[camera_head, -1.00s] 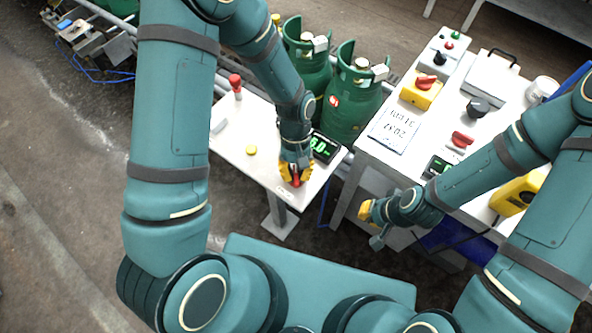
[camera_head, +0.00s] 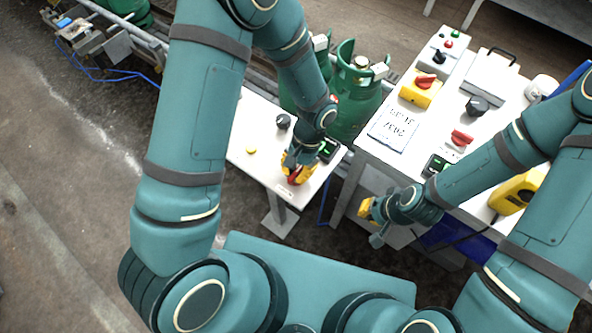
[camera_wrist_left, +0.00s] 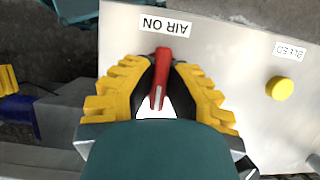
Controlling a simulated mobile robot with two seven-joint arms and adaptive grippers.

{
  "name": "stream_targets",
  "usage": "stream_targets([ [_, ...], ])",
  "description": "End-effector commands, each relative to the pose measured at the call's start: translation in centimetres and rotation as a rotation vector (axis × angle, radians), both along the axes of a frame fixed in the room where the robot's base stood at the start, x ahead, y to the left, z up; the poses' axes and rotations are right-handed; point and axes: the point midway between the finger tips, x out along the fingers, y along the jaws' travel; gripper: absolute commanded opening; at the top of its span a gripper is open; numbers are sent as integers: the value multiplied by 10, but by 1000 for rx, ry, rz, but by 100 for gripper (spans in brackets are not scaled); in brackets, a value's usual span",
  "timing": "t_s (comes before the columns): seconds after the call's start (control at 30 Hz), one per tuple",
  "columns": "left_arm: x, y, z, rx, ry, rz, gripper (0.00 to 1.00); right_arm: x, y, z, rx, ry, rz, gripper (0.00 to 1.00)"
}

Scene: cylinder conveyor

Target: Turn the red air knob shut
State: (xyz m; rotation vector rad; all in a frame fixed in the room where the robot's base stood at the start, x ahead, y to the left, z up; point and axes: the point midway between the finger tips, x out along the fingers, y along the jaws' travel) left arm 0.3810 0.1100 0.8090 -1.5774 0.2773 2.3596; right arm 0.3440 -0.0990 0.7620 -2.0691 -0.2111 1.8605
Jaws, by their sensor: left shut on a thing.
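The red air knob (camera_wrist_left: 161,80) is a red lever handle on a white panel, beside an upside-down "AIR ON" label (camera_wrist_left: 167,25). In the left wrist view it stands between the yellow fingers of my left gripper (camera_wrist_left: 158,92), its long side running nearly up and down the picture. In the head view my left gripper (camera_head: 297,172) is down at the near edge of the small white table, shut on the knob (camera_head: 296,178). My right gripper (camera_head: 368,212) hangs in front of the right table, away from the knob; I cannot tell its opening.
A yellow button (camera_wrist_left: 280,88) by a "BLEED" label and a black knob (camera_head: 284,121) are on the same small table. A dark display (camera_head: 328,149) is close to my left gripper. Green gas cylinders (camera_head: 352,110) stand behind. The right table holds a notice (camera_head: 396,129) and several controls.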

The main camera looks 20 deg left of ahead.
Motion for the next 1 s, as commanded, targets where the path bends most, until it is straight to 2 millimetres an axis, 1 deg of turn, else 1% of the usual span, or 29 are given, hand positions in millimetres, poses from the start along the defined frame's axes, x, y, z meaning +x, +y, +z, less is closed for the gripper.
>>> stream_targets([
  [0.47, -1, 0, -1, 0, 3, -16, 0, 0, 0, 0, 0, 0, 0, 0],
  [0.5, -1, 0, -1, 0, 3, -16, 18, 0, 0, 0, 0, 0, 0, 0],
  [0.57, -1, 0, -1, 0, 3, -16, 40, 0, 0, 0, 0, 0, 0, 0],
  [0.6, -1, 0, -1, 0, 3, -16, 44, 0, 0, 0, 0, 0, 0, 0],
  [0.87, 0, 0, 0, 0, 1, -15, 44, 0, 0, 0, 0, 0, 0, 0],
  [1.0, 3, -1, 7, -1, -2, -15, 44, 0, 0, 0, 0, 0, 0, 0],
])
